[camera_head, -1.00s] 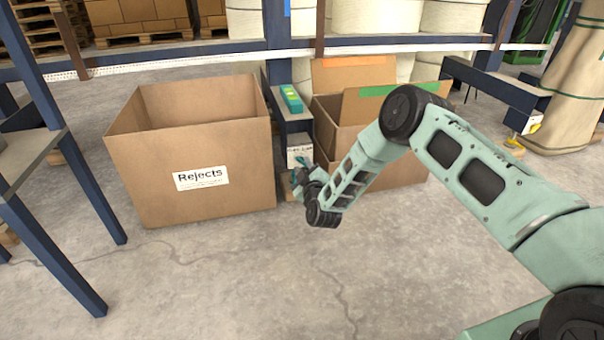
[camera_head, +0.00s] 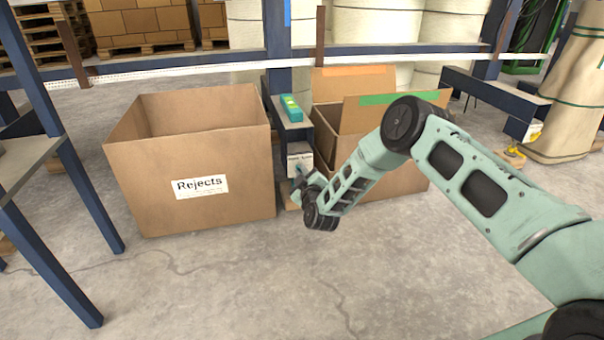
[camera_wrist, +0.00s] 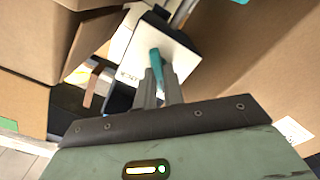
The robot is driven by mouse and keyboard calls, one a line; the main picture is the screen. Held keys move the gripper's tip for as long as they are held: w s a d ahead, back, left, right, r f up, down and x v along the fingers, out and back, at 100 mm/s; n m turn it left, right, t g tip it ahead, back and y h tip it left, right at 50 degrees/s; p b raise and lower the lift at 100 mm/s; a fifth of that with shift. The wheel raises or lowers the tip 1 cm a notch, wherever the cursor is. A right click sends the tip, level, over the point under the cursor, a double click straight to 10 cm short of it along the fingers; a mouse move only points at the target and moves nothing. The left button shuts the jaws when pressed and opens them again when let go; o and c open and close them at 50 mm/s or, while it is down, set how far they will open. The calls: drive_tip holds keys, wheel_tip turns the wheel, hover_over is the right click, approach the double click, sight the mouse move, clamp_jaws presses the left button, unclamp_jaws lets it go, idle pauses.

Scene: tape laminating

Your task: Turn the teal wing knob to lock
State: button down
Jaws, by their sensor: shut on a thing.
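The teal wing knob (camera_wrist: 156,62) stands out from a white panel (camera_wrist: 180,62) in the wrist view. My gripper (camera_wrist: 160,80) is shut on the knob, with one finger on each side of it. The knob's outer end lies between the fingers; its upper part shows above them. Small dark lettering on the panel is too small to read surely. In the head view the white panel (camera_head: 300,160) sits low on a blue post, and my gripper (camera_head: 299,181) is right in front of it. The knob is mostly hidden there.
The open "Rejects" carton (camera_head: 190,205) stands close on the left of my gripper. Another open carton (camera_head: 385,180) stands close on the right, behind my forearm. A teal item (camera_head: 291,108) lies on the blue ledge above the panel. The floor in front is clear.

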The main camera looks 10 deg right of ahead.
drive_tip(key=shift+s+d+f+m+p, duration=0.15)
drive_tip(key=shift+m+p, duration=1.2)
drive_tip(key=shift+m, duration=1.6)
drive_tip(key=shift+w+d+r+m+p, duration=0.1)
drive_tip(key=shift+m+p, duration=1.3)
drive_tip(key=shift+m, duration=1.5)
drive_tip(key=shift+s+d+f+m+p, duration=0.15)
drive_tip(key=shift+m+p, duration=1.2)
drive_tip(key=shift+m, duration=1.6)
drive_tip(key=c, duration=1.5)
unclamp_jaws()
drive_tip(key=shift+w+r, duration=0.1)
